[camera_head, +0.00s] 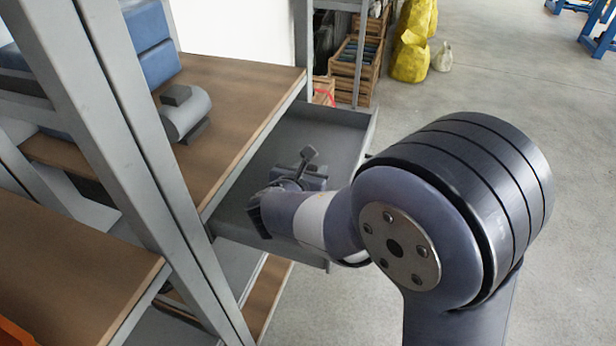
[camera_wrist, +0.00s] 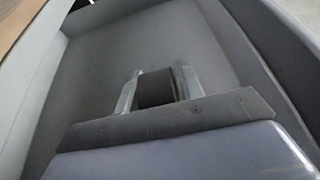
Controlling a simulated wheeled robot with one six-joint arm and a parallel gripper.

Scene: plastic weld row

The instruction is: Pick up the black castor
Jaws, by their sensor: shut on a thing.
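The black castor (camera_wrist: 155,88) shows in the wrist view as a dark, rounded block between the two metal fingers of my gripper (camera_wrist: 158,73). My gripper is shut on it, with one finger on each side. Part of the castor is hidden behind the edge of my wrist. In the head view my gripper (camera_head: 306,176) is inside the open grey drawer (camera_head: 345,113); the castor cannot be made out clearly there. Whether the castor touches the drawer floor cannot be told.
The drawer walls stand close around my gripper. A wooden bench top (camera_head: 225,95) with a grey clamp-like part (camera_head: 184,112) lies to the left, behind a grey upright (camera_head: 130,140). Wooden crates (camera_head: 355,70) and yellow bags (camera_head: 411,50) stand behind. Floor on the right is clear.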

